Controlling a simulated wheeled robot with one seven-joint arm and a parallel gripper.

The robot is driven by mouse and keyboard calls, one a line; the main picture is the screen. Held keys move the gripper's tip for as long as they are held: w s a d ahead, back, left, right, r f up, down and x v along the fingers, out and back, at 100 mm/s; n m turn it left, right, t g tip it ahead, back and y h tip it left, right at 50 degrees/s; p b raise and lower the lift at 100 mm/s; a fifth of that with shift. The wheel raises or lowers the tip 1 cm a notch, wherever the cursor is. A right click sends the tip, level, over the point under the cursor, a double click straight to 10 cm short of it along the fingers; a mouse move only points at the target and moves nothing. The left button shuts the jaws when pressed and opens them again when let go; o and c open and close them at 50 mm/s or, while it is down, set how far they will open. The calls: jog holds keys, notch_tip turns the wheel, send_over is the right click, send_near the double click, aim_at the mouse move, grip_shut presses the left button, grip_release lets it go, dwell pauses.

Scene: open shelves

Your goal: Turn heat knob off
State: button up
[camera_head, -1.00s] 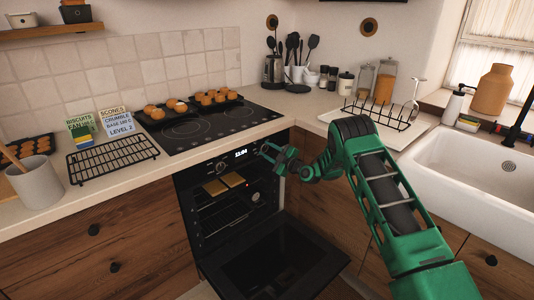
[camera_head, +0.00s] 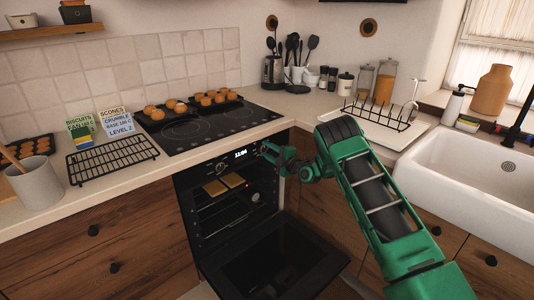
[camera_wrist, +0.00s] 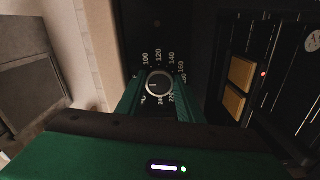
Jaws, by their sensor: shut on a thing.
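The heat knob (camera_wrist: 158,85) is round and dark with a pale rim, ringed by temperature numbers, in the middle of the wrist view. My green gripper (camera_wrist: 155,93) is shut on it, with a finger on either side. In the head view my gripper (camera_head: 267,153) is at the right end of the oven's control panel and hides most of this knob. The oven (camera_head: 186,203) is black, with its door (camera_head: 270,262) hanging open. A red light (camera_wrist: 263,73) glows by the oven opening in the wrist view.
Another knob (camera_head: 221,166) and a lit display (camera_head: 241,153) are further left on the panel. Two yellowish pieces (camera_head: 216,187) lie inside the oven. The hob (camera_head: 187,132) above carries trays of round buns. The sink (camera_head: 480,185) is at the right.

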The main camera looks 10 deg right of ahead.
jog(key=shift+d+f, duration=0.25)
jog(key=shift+f, duration=0.05)
jog(key=o, duration=1.1)
jog(key=shift+a+r, duration=0.15)
jog(key=v, duration=1)
jog(key=shift+s+d, duration=0.2)
jog(key=shift+d, duration=0.1)
